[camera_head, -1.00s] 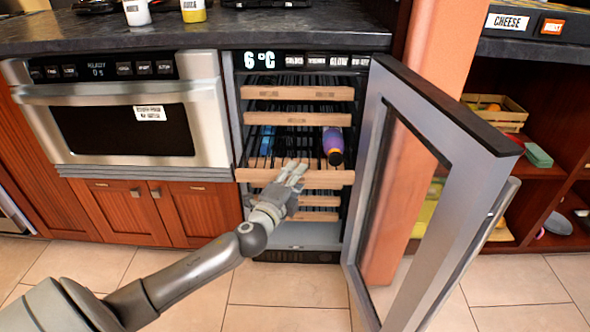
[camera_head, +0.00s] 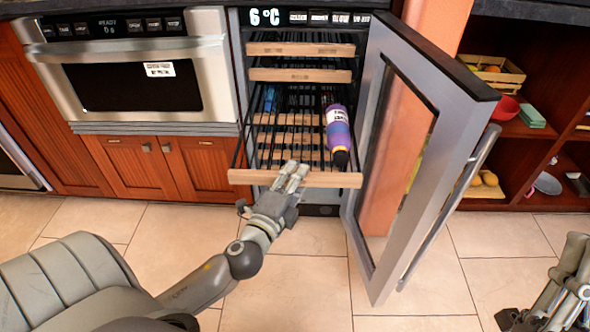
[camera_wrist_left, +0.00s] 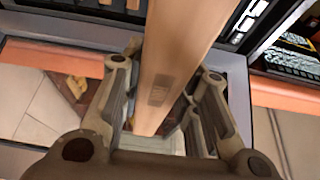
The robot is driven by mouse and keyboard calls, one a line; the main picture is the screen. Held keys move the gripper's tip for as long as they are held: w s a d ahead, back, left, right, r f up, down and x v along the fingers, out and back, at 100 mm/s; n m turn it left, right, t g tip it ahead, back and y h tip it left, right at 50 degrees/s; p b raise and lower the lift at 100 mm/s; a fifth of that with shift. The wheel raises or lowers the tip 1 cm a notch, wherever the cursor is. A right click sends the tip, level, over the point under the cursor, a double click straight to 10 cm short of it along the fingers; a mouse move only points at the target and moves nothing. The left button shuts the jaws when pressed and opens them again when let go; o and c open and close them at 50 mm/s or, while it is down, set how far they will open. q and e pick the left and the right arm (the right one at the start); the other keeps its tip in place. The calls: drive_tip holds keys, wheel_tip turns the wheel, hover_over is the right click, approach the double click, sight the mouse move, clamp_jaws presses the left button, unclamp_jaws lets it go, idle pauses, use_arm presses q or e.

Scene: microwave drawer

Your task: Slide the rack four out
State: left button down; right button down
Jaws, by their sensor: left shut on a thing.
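The pulled-out rack (camera_head: 325,180) has a pale wooden front bar and dark wire rails. It stands well out of the open cooler, below two racks that are in. My left gripper (camera_head: 292,178) is shut on its front bar near the middle. In the left wrist view the bar (camera_wrist_left: 165,85) runs between the two fingers (camera_wrist_left: 160,105). A purple and orange bottle (camera_head: 338,135) lies on the rack's right side, and a blue item (camera_head: 269,98) lies farther back on the left. My right gripper (camera_head: 545,315) is partly in view at the lower right, its jaw unclear.
The cooler's glass door (camera_head: 405,170) stands open on the right with a long handle (camera_head: 455,200). More wooden-fronted racks (camera_head: 290,137) show below through the wires. A steel oven (camera_head: 130,75) is on the left. The tiled floor (camera_head: 285,285) in front is clear.

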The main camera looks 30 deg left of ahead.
use_arm(q)
drive_tip(key=shift+d, duration=0.1)
drive_tip(key=c, duration=1.1)
unclamp_jaws()
drive_tip(key=shift+s, duration=0.1)
drive_tip(key=shift+s+d, duration=0.3)
drive_tip(key=shift+s, duration=1.65)
drive_tip(key=shift+s+d, duration=0.35)
drive_tip(key=shift+s, duration=1.6)
drive_tip(key=shift+s+d, duration=0.3)
drive_tip(key=shift+s, duration=1.65)
